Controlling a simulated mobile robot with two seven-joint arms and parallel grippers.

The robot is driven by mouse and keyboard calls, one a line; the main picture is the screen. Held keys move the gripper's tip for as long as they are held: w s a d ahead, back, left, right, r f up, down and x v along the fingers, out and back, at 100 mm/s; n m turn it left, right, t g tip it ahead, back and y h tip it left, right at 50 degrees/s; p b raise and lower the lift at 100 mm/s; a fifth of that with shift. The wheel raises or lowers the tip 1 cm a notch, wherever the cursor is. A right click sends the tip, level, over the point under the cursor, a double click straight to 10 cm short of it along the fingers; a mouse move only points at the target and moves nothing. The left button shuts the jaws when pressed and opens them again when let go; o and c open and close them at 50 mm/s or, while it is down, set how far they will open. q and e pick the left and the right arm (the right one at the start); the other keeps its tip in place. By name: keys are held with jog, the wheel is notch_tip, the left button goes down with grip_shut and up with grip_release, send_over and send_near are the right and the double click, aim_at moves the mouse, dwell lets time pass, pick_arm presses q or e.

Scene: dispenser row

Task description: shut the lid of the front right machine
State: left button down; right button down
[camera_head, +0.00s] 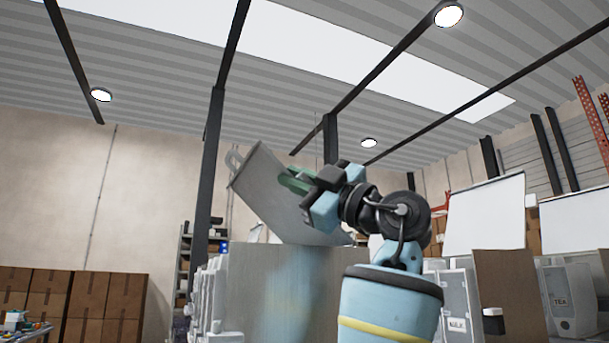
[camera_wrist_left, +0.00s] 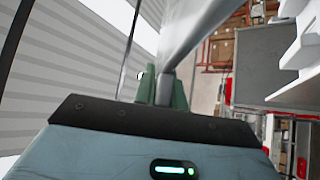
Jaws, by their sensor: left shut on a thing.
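The machine closest to me shows as a large grey box (camera_head: 245,285) in the head view. Its lid (camera_head: 268,200) is a flat grey panel raised and tilted above the box. My left gripper (camera_head: 295,181) has green fingers at the lid's right side. In the left wrist view the fingers (camera_wrist_left: 163,88) are closed around the lid's thin edge (camera_wrist_left: 190,40). The blue arm hides part of the box's right side. My right gripper is not in view.
More machines stand to the right, with a raised white lid (camera_head: 487,215) and another (camera_head: 575,220). One front (camera_head: 562,300) reads TEA. Stacked cardboard boxes (camera_head: 85,300) stand at the left. A dark post (camera_head: 207,180) rises behind.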

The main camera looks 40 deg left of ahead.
pick_arm(q)
jog(key=shift+s, duration=0.1)
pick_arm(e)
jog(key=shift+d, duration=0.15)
pick_arm(q)
jog(key=c, duration=1.5)
grip_release()
jog(key=shift+o, duration=0.2)
jog(key=shift+f, duration=0.1)
